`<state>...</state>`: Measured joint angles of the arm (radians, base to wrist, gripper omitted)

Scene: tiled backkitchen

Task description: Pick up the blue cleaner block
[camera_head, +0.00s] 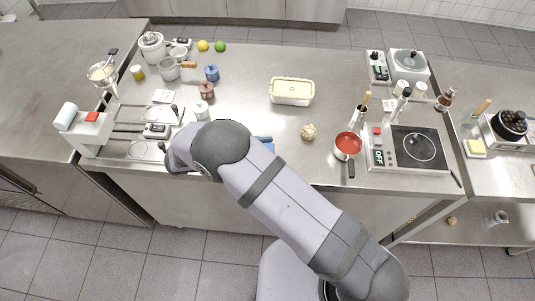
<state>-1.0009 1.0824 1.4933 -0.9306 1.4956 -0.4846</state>
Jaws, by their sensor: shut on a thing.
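A small part of a blue, flat-looking thing (266,139), likely the blue cleaner block, shows at the counter's front edge, just right of my arm's upper bend. My arm covers the rest of it. I cannot tell whether it rests on the counter or is held. My arm comes up from the bottom right and bends over the front edge of the counter. My gripper's fingers are hidden behind the arm, so their hold on anything does not show.
Near my arm are a white lidded jar (201,110), a brown pot (206,91) and a blue pot (212,73). A cream dish (292,92), a knobbly ball (309,131) and a red-filled saucepan (348,146) stand rightward. The mid-counter between them is fairly clear.

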